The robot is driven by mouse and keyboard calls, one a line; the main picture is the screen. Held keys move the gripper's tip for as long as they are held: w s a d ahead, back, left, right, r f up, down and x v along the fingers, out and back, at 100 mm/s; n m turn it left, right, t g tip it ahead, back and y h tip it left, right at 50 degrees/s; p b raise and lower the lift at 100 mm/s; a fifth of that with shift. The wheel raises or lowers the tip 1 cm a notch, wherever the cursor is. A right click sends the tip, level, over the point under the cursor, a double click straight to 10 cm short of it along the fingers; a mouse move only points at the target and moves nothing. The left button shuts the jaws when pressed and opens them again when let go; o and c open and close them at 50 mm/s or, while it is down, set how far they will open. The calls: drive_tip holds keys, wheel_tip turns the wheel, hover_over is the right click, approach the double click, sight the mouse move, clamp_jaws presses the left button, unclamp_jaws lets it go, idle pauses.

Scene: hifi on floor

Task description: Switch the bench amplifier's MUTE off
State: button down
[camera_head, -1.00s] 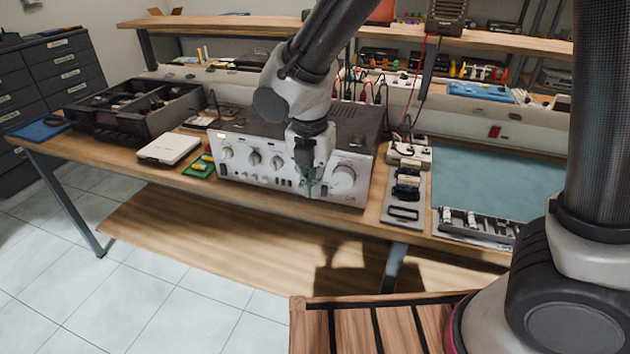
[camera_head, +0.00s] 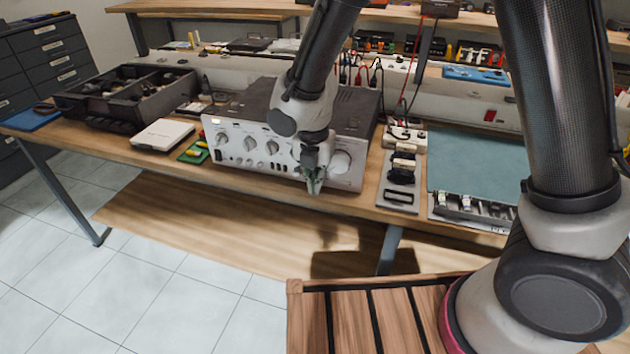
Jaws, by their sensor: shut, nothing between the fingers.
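The silver-fronted bench amplifier (camera_head: 232,150) stands on the wooden workbench, with several round knobs and a row of small controls on its front panel. A large knob (camera_head: 340,161) sits at the panel's right end. My gripper (camera_head: 314,190) is shut and empty, pointing down in front of the panel's right part, just left of the large knob. It hides part of the panel behind it. I cannot tell whether it touches the panel. The MUTE control cannot be made out, and its label is too small to read.
Left of the amplifier are a small green board (camera_head: 194,152), a white box (camera_head: 163,135) and a black divided tray (camera_head: 125,103). To the right are a grey holder (camera_head: 399,195) with dark items and a teal mat (camera_head: 470,160). Free space lies before the bench edge.

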drive_tip(key=shift+w+d+f, duration=0.1)
drive_tip(key=shift+w+f, duration=0.1)
drive_tip(key=shift+w, duration=0.2)
idle(0.8)
drive_tip(key=shift+s+d+f, duration=0.1)
drive_tip(key=shift+d, duration=0.05)
drive_tip(key=shift+r, duration=0.75)
drive_tip(key=shift+s, duration=0.1)
